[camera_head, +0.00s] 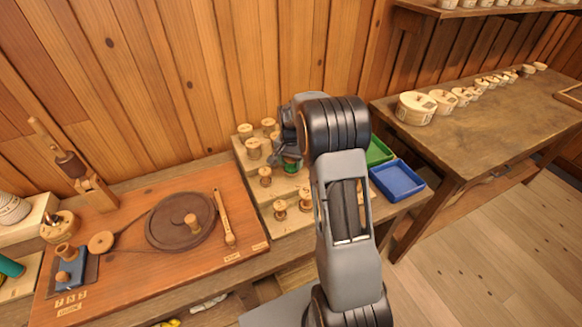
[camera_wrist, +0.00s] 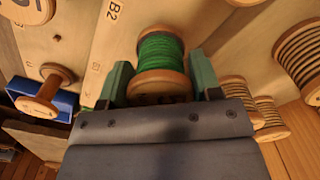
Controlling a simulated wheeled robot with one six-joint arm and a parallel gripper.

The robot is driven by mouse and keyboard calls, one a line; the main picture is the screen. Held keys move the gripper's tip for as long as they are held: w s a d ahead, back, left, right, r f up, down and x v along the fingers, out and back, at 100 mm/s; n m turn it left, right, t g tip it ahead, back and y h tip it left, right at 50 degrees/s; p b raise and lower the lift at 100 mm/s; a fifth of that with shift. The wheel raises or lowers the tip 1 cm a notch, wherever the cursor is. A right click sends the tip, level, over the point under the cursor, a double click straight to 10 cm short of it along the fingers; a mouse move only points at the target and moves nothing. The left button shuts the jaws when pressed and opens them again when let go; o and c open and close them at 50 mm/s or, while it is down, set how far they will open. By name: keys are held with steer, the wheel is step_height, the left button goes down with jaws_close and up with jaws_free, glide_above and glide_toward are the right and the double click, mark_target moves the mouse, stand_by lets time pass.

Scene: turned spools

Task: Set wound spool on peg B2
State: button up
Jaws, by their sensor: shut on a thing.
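The wound spool, wooden with green thread, shows in the wrist view (camera_wrist: 161,52) between the fingers of my gripper (camera_wrist: 160,76), which is shut on it. In the head view a little green of the spool (camera_head: 291,167) shows below my gripper (camera_head: 287,155), over the stepped wooden rack (camera_head: 246,165). The label B2 (camera_wrist: 114,11) is on the rack's face just left of the spool in the wrist view. Peg B2 itself is not visible, and I cannot tell whether the spool is on it or above it.
Several other spools stand on the rack, including a bare one (camera_head: 265,177) at its left. A green tray (camera_head: 378,152) and a blue tray (camera_head: 398,180) lie right of the rack. A workboard with a brown wheel (camera_head: 180,220) is at left; round boxes (camera_head: 415,108) line the right table.

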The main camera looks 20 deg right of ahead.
steer(key=shift+s+f, duration=0.1)
steer(key=shift+f, duration=0.05)
steer(key=shift+f, duration=0.15)
stand_by(0.4)
steer(key=shift+f+b, duration=0.55)
steer(key=shift+f, duration=0.05)
stand_by(1.2)
steer(key=o, duration=0.6)
steer(key=shift+o, duration=0.2)
steer(key=shift+r, duration=0.1)
steer(key=shift+r+p, duration=3.85)
steer(key=shift+r, duration=1.6)
steer(key=shift+n, duration=0.3)
